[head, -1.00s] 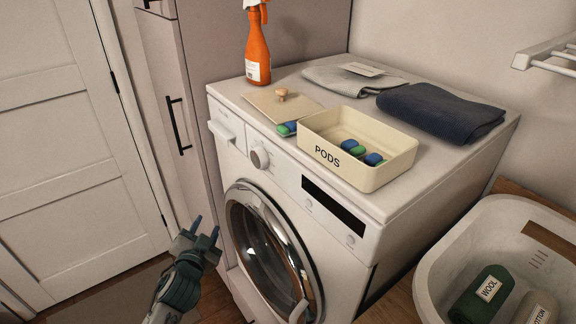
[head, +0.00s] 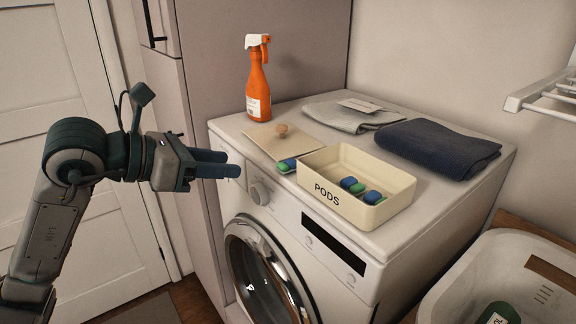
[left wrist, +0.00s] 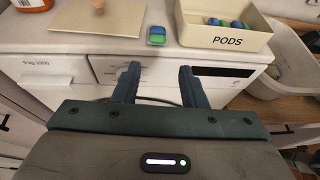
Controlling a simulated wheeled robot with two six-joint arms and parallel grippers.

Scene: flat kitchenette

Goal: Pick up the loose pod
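The loose pod (head: 287,165), blue and green, lies on the washing machine top by the left end of the PODS box (head: 333,199), outside it. In the left wrist view the pod (left wrist: 157,36) sits near the machine's front edge, beyond the fingers. My left gripper (head: 233,164) is open and empty, in front of the machine's top left front edge, left of the pod and apart from it. Its fingers (left wrist: 159,72) point towards the machine in the left wrist view. My right gripper is in neither view.
Several pods (head: 362,190) lie in the open box. A flat beige lid (head: 272,143) with a knob lies behind the loose pod. An orange spray bottle (head: 258,85), a grey cloth (head: 345,115) and a navy cloth (head: 438,146) are further back. A white basket (head: 480,275) stands at the right.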

